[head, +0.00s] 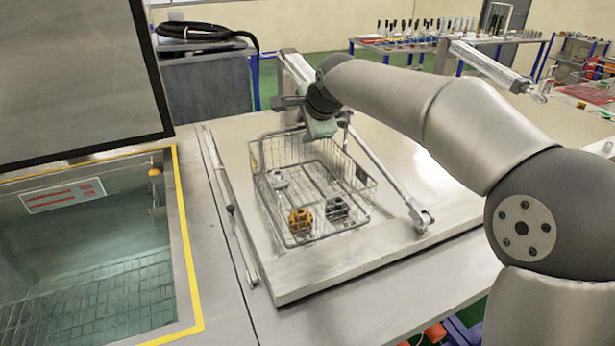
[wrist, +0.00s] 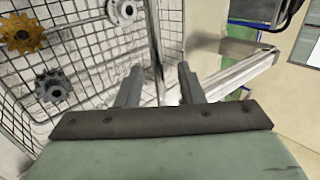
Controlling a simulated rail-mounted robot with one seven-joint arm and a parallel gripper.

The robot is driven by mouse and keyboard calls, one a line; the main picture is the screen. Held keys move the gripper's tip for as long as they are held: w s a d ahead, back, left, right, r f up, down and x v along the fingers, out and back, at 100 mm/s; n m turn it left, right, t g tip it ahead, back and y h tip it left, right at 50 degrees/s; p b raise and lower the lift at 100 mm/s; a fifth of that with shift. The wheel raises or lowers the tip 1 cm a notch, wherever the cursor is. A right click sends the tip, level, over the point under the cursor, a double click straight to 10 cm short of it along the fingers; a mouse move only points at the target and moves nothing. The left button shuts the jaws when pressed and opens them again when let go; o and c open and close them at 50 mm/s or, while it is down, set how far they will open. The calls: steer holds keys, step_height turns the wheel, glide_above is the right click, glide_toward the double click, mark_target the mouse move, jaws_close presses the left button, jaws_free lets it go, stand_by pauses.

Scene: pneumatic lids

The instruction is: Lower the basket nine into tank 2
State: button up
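A wire basket (head: 335,232) stands on a flat steel lid (head: 440,200) in the middle of the head view. It holds an orange-brown gear (head: 300,219), a dark gear (head: 337,208) and a pale metal part (head: 278,179). No number is legible on it. My gripper (head: 321,130) is at the basket's far upper side. In the wrist view its two fingers (wrist: 158,86) are apart, with a thin upright bar of the basket showing between them; contact cannot be told. An open tank (head: 95,250) with a yellow-edged rim is at the left; I cannot read its number.
A raised grey lid (head: 75,75) stands behind the open tank. A thin rod (head: 232,210) lies between tank and steel lid. A strut (head: 385,180) slopes close to the basket's right side. A grey cabinet with a black hose (head: 205,38) stands behind.

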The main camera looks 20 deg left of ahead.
jaws_close()
steer(key=shift+r+p, duration=1.25)
steer(key=shift+r, duration=0.5)
